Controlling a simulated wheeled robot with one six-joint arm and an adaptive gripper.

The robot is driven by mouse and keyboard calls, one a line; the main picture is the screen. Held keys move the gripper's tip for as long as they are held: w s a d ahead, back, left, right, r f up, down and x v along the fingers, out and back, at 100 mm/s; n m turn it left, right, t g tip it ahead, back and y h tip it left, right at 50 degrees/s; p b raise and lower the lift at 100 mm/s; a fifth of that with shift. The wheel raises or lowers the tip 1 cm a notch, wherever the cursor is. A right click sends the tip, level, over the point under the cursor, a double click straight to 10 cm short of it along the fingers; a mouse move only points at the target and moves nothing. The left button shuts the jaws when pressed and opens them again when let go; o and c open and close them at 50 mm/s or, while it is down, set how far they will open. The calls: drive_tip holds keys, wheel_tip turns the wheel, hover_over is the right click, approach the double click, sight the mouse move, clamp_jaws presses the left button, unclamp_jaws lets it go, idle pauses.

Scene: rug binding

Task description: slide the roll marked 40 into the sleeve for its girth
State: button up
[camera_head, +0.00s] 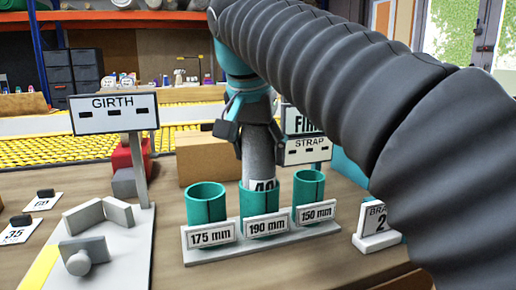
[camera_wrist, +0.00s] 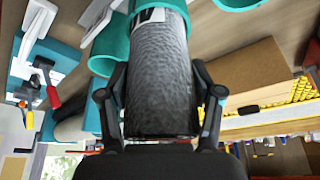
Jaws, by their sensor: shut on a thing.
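My gripper (camera_head: 255,132) is shut on the upper part of a dark grey textured roll (camera_head: 259,158), which stands upright. Its white label, marked 40, is partly cut off by the rim of the middle teal sleeve (camera_head: 249,212), so the roll's lower end appears to be inside. That sleeve stands behind the 190 mm plate (camera_head: 266,225). The 175 mm sleeve (camera_head: 206,205) is at left and the 150 mm sleeve (camera_head: 308,190) at right; both look empty. In the wrist view the roll (camera_wrist: 158,80) sits between both fingers (camera_wrist: 160,98). How deep it sits is hidden.
A GIRTH sign (camera_head: 115,113) with blank dashes stands at left above a board with grey blocks (camera_head: 85,250). Cards marked 35 (camera_head: 20,229) and 60 (camera_head: 45,202) lie at far left. A cardboard box (camera_head: 206,157) is behind the sleeves. My arm hides much of the right side.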

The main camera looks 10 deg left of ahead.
drive_tip(key=shift+f, duration=0.25)
drive_tip(key=o, duration=1.4)
drive_tip(key=shift+c, duration=0.2)
drive_tip(key=shift+r, duration=0.1)
drive_tip(key=p+v, duration=0.3)
drive_tip(key=v, duration=1)
drive_tip(key=shift+w, duration=0.3)
drive_tip(key=shift+d, duration=0.1)
